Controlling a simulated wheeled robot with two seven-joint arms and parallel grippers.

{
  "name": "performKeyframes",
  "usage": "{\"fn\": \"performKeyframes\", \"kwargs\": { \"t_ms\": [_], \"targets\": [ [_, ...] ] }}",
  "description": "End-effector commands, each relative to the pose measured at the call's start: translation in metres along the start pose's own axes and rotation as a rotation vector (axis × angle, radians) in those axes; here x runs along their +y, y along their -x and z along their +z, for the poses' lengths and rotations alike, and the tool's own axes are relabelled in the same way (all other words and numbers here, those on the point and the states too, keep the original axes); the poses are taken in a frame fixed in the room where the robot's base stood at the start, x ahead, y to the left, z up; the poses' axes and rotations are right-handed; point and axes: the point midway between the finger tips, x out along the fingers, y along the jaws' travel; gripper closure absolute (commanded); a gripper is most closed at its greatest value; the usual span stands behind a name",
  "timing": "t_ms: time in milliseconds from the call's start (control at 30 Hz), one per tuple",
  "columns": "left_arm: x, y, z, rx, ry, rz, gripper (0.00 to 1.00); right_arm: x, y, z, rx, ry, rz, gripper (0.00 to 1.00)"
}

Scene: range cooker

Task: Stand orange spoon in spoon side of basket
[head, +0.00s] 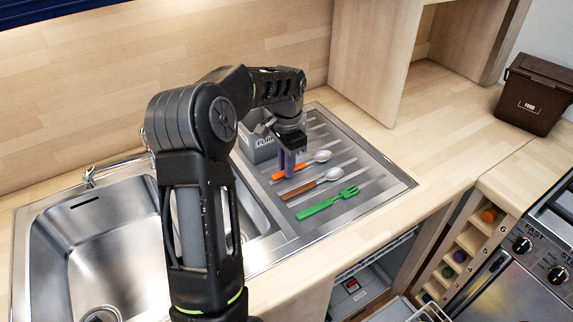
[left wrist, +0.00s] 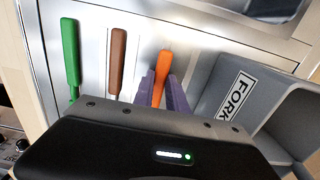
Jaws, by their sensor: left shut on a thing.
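The orange spoon (head: 311,161) lies on the ribbed steel drainboard, with an orange handle and a pale metal bowl. My left gripper (head: 287,170) points down at the spoon's handle and is shut on it. In the left wrist view the orange handle (left wrist: 163,68) runs between the purple fingers of my left gripper (left wrist: 163,88); the spoon's bowl is hidden there. The grey basket (head: 262,148) stands behind the gripper, partly hidden by my arm. Its FORK label shows in the left wrist view on the basket (left wrist: 208,105). The spoon side cannot be made out. My right gripper is not in view.
A brown-handled spoon (head: 304,188) and a green fork (head: 328,203) lie beside the orange spoon on the drainboard (head: 390,184). The sink (head: 100,245) is at left. A brown food bin (head: 537,95) stands far right. The counter between is clear.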

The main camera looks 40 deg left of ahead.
Motion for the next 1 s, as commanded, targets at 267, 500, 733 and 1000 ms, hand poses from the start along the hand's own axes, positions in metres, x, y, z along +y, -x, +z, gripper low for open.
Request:
{"fn": "performKeyframes", "kwargs": {
  "t_ms": [267, 500, 733, 1000],
  "targets": [
    [0.0000, -0.0036, -0.0002, 0.001, 0.000, -0.001, 1.00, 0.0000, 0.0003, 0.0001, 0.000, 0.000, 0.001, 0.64],
    [0.0001, -0.0066, -0.0003, 0.001, 0.000, -0.001, 0.76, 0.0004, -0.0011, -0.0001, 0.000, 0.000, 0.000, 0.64],
    [0.0001, -0.0065, -0.0002, 0.001, 0.000, 0.000, 0.61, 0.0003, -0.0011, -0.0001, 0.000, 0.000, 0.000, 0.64],
    [0.0000, -0.0036, -0.0002, 0.001, 0.000, -0.001, 0.61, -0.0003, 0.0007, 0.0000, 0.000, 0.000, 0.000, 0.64]
  ]
}}
